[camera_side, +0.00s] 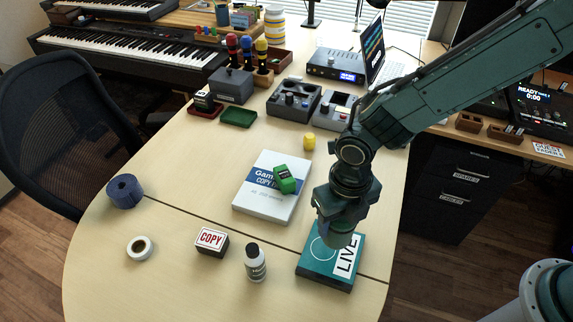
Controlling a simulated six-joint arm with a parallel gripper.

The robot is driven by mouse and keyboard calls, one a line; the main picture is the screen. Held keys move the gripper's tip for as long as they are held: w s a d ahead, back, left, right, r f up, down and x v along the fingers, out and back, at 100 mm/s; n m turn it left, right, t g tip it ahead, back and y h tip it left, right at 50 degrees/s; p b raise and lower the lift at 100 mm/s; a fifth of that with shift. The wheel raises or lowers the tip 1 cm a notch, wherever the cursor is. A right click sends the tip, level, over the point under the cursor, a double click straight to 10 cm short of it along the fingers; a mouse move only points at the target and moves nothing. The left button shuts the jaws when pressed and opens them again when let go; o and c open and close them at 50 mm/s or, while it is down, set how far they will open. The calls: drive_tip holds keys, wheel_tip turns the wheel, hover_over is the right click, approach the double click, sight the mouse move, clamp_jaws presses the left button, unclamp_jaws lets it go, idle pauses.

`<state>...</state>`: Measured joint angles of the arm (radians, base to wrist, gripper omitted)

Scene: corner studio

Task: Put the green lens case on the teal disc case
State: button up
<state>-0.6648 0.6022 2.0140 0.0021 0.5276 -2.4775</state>
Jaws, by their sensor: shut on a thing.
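The teal disc case (318,269) lies flat at the table's front right, with a white LIVE label on its right side. My gripper (340,228) points down over its back part. It is shut on what looks like the green lens case (338,240), a dark green rounded piece below my wrist. My fingers are mostly hidden by the wrist. I cannot tell whether the held piece touches the disc case or hangs just above it.
A yellow piece (309,141) is behind.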

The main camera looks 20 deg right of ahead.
sight(336, 237)
drive_tip(key=shift+f, duration=1.3)
drive_tip(key=shift+f, duration=0.1)
drive_tip(key=shift+f, duration=1.8)
drive_tip(key=shift+f, duration=0.1)
drive_tip(key=o, duration=1.2)
drive_tip(key=shift+r, duration=6.1)
